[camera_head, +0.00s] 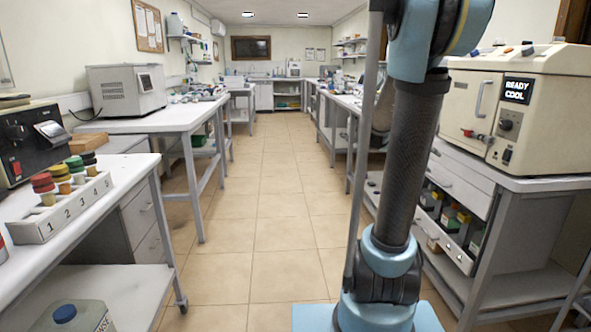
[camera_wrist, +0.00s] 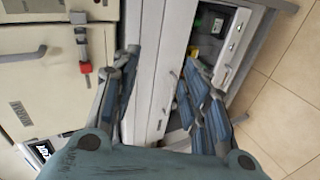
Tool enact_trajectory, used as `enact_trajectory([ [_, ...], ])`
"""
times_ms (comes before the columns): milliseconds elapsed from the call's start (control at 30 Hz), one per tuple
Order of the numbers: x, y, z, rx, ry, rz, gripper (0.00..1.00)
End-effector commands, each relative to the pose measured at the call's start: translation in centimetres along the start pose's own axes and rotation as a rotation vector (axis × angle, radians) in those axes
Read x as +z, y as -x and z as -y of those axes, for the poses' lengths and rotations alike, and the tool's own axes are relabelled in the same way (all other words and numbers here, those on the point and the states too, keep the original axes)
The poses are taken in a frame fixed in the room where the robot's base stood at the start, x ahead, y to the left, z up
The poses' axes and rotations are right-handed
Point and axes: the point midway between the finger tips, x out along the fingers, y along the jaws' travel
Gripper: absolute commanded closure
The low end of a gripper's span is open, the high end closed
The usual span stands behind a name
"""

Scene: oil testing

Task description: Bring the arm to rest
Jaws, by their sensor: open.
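My arm (camera_head: 408,150) rises in the right half of the head view, with a dark link between blue joints. Its upper end leaves the top of the picture, so my gripper is not seen there. In the wrist view my gripper (camera_wrist: 155,85) shows with its two blue-grey fingers spread apart. Nothing is between the fingers. Behind them are the white bench front and an open drawer, apart from the fingers as far as I can tell.
A beige machine (camera_head: 520,110) reading "READY COOL" stands on the right bench. Below it an open drawer (camera_head: 452,240) holds small bottles. On the left bench a numbered rack (camera_head: 60,212) holds capped samples. A tiled aisle (camera_head: 270,180) runs clear between the benches.

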Motion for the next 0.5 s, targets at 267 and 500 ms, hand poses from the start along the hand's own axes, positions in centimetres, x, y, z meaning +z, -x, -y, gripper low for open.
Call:
enact_trajectory([
  [267,6.0,3.8,6.1,-0.258,-0.04,-0.016,0.58],
  [500,10.9,7.3,11.8,-0.481,-0.067,-0.027,0.58],
])
